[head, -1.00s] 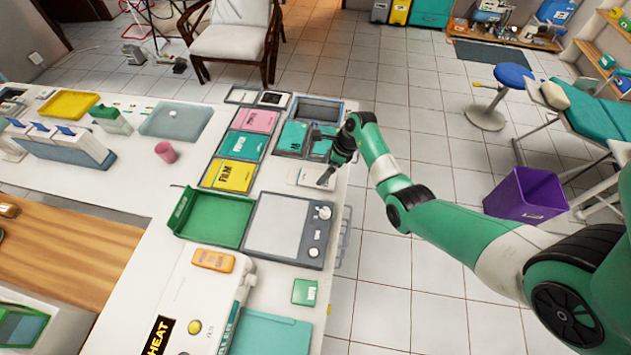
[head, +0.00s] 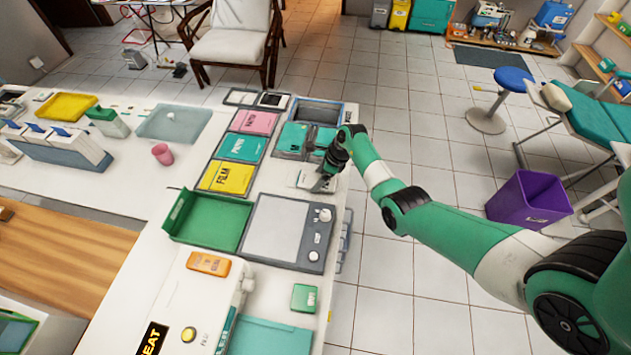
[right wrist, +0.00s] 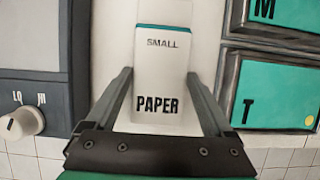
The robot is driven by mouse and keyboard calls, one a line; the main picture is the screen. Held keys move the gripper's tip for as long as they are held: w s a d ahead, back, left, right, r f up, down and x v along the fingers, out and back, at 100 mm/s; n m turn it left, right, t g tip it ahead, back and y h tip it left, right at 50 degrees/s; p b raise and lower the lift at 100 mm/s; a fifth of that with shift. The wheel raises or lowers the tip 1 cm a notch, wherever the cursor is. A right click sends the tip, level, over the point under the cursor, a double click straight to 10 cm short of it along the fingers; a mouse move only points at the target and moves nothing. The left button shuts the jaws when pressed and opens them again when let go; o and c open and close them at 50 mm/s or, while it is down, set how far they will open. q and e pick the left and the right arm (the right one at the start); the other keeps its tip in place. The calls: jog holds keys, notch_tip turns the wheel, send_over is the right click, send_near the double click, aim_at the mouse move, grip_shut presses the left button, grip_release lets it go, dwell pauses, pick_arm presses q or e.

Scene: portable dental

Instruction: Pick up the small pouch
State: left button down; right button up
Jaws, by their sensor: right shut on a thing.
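The small pouch is a white packet (right wrist: 160,90) with a teal strip near its top and the words SMALL and PAPER, seen in the right wrist view. In the head view the pouch (head: 305,180) lies at the right edge of the white counter, partly hidden by my gripper. My right gripper (head: 320,185) is down at the pouch. In the right wrist view my right gripper (right wrist: 159,78) has one finger along each side of the pouch and is shut on it. I cannot tell if the pouch is clear of the counter. My left gripper is not in view.
Teal pouches (head: 293,138) lie in a tray just behind. A grey device with a knob (head: 290,230) and a green tray (head: 207,220) are in front. The counter's right edge is close.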

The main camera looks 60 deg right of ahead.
jog(key=shift+c, duration=0.3)
jog(key=shift+r+p, duration=0.3)
jog(key=shift+r, duration=0.25)
notch_tip(320, 180, up, 3)
jog(key=shift+f+p, duration=0.1)
jog(key=shift+p, duration=0.7)
jog(key=s+a+r+p, duration=0.6)
jog(key=s+r, duration=0.3)
jog(key=s, duration=0.3)
jog(key=shift+s, duration=0.25)
